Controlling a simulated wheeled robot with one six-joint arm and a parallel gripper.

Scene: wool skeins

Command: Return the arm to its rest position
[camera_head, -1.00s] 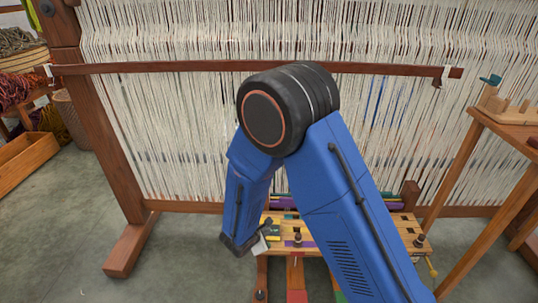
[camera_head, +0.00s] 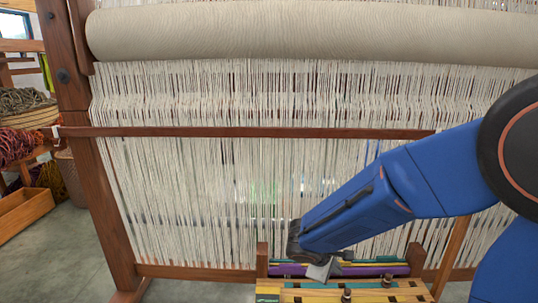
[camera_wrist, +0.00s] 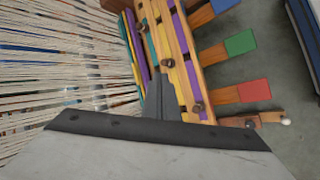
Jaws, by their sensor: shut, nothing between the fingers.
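My gripper (camera_head: 322,270) hangs at the end of my blue arm, which comes in from the right edge of the head view. It is in front of the lower warp threads and appears just above the slatted wooden bench (camera_head: 330,292). In the wrist view my gripper (camera_wrist: 158,95) is a dark, narrow shape with its fingers together and nothing held. The bench (camera_wrist: 172,48) lies beyond it, with yellow, purple and teal strips. Whether the gripper touches anything is not clear.
A large loom with white warp threads (camera_head: 200,190), a cloth roll (camera_head: 300,35) and a wooden bar (camera_head: 250,132) fills the view. Pedals with blue, green (camera_wrist: 240,43) and red (camera_wrist: 254,90) ends stick out from the bench. Baskets and skeins (camera_head: 20,140) stand at left.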

